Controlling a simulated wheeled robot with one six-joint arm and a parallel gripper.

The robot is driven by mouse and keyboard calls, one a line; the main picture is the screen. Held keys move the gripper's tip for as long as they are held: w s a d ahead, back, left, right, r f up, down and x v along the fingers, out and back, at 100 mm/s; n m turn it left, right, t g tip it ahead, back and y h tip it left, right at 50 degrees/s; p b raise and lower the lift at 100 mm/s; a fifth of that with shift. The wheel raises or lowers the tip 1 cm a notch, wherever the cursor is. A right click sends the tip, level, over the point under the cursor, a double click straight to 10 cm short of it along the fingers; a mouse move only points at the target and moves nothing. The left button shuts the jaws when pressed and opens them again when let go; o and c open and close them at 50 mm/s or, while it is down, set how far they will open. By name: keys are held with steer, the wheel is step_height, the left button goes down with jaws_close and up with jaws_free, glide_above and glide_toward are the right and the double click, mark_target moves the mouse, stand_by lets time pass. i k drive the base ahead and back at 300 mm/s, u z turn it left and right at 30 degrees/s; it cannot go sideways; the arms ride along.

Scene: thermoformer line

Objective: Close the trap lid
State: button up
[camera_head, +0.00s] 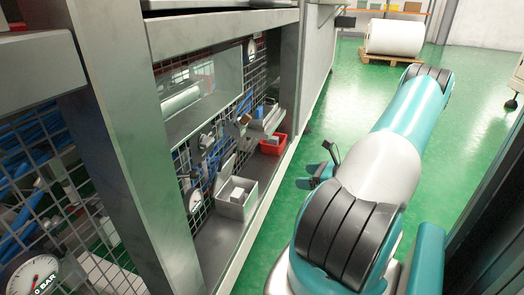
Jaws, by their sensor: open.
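A small grey metal box (236,208) stands on the ledge behind the frame posts, with pale contents showing inside. A grey plate (226,170) stands raised at its back left side; it looks like the trap lid, standing open, but I cannot be sure. My gripper (322,168) shows partly to the right of the box, over the green floor and apart from it. It is open, and I see nothing between its fingers. My own arm covers part of it.
A red bin (272,146) sits further along the ledge, near another grey tray (268,119). Wire mesh (85,215) with blue hoses and a pressure gauge (34,276) are at left. Thick grey posts (130,150) stand before the ledge. A white roll (395,38) lies on a pallet behind.

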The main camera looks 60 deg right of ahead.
mark_target(224, 171)
steer(key=z, duration=0.9)
